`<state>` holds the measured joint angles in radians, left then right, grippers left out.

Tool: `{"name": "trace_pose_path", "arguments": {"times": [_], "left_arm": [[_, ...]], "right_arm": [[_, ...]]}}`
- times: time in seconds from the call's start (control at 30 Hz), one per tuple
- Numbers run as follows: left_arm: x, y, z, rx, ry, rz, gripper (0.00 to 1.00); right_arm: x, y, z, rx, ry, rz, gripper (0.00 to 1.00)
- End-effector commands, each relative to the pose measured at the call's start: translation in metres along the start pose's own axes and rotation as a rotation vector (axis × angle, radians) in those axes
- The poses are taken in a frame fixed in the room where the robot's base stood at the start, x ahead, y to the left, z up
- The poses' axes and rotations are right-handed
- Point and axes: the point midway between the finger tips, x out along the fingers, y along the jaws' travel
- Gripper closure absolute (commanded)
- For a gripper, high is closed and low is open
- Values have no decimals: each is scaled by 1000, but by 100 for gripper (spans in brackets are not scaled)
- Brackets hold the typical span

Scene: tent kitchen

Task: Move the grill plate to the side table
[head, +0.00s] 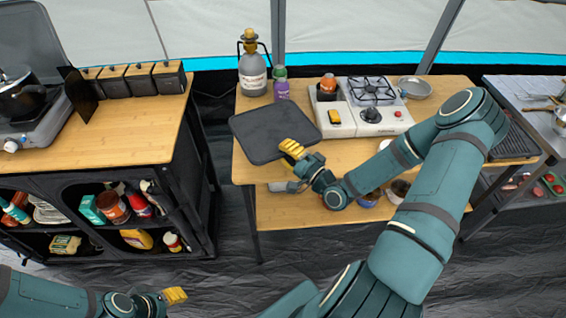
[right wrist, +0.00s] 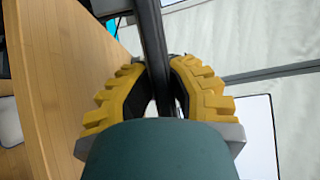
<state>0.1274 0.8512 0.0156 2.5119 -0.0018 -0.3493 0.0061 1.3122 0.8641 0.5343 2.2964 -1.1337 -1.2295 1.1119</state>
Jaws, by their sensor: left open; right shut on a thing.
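The grill plate (head: 262,132), a flat black square with rounded corners, is at the left end of the middle wooden table (head: 250,178), its left corner reaching past the table's edge. My right gripper (head: 291,148) is shut on its front right edge. In the right wrist view, the yellow fingers (right wrist: 155,85) pinch the dark plate (right wrist: 150,35), seen edge-on. I cannot tell whether the plate touches the table. My left gripper (head: 174,296) is open and empty, low over the floor. The pictures do not settle which surface is the side table.

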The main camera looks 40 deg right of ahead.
Motion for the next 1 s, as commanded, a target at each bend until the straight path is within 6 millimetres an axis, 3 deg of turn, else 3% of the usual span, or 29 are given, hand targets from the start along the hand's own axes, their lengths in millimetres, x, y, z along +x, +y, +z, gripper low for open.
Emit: {"name": "trace_pose_path", "arguments": {"times": [0.53, 1.0], "left_arm": [[13, -5, 0, 2, 2, 0, 53], [17, -6, 0, 2, 4, 0, 53]], "right_arm": [[-5, 53, 1, -1, -1, -6, 100], [-6, 59, 0, -3, -1, -6, 100]]}}
